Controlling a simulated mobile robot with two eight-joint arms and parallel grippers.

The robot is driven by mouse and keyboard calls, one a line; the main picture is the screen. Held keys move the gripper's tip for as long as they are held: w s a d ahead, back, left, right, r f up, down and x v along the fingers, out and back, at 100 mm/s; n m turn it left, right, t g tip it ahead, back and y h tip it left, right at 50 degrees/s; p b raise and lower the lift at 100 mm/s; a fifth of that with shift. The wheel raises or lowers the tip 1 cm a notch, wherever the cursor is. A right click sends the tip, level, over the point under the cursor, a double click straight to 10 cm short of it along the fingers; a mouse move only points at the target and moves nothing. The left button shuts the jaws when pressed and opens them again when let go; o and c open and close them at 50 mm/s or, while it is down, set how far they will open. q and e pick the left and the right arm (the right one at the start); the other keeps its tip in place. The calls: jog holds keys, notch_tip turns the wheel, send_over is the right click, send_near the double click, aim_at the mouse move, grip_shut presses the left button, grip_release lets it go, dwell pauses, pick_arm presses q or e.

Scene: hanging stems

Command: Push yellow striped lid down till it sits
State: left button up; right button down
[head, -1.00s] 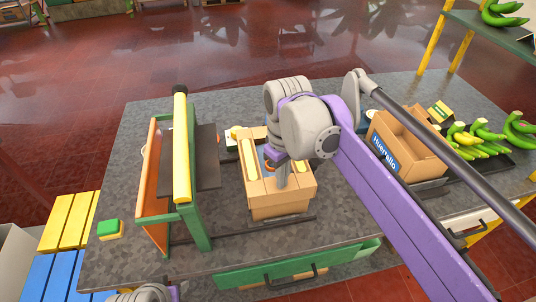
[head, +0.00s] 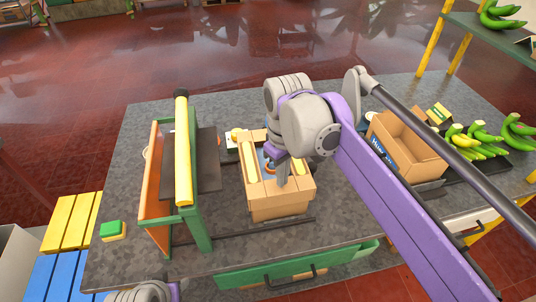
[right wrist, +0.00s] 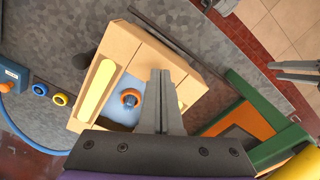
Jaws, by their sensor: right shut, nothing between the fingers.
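The tan box (head: 280,207) stands on the grey counter. Its tan top carries yellow stripes (head: 251,159), which I take to be the striped lid; the top also shows in the right wrist view (right wrist: 95,90). A middle opening shows a light blue surface and an orange ring with a blue knob (right wrist: 131,99). My right gripper (head: 283,183) is shut and empty, pointing down over the lid's middle; I cannot tell whether its tips touch. It hides part of the lid. My left gripper (right wrist: 292,71) shows at the right wrist view's edge, its fingers apart.
A green and orange frame with a yellow bar (head: 182,150) stands left of the box. An open cardboard carton (head: 407,150) and green bananas (head: 481,138) are to the right. A green and yellow block (head: 112,230) lies at the front left.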

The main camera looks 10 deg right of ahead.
pick_arm(q)
notch_tip(320, 180, up, 6)
jog(key=w+p, duration=0.2)
jog(key=p, duration=0.2)
pick_arm(e)
notch_tip(320, 180, up, 7)
dwell(0.3)
jog(key=s+d+f+m+t, duration=0.2)
jog(key=s+d+f+m, duration=0.1)
jog(key=s+f, duration=0.3)
jog(key=s+d+f+m+t, duration=0.3)
jog(key=s+f, duration=0.4)
jog(key=f, duration=0.3)
jog(key=shift+s+d+f+t, duration=0.15)
jog(key=shift+d+f+t, duration=0.15)
jog(key=shift+d+f, duration=0.1)
jog(key=shift+a, duration=0.1)
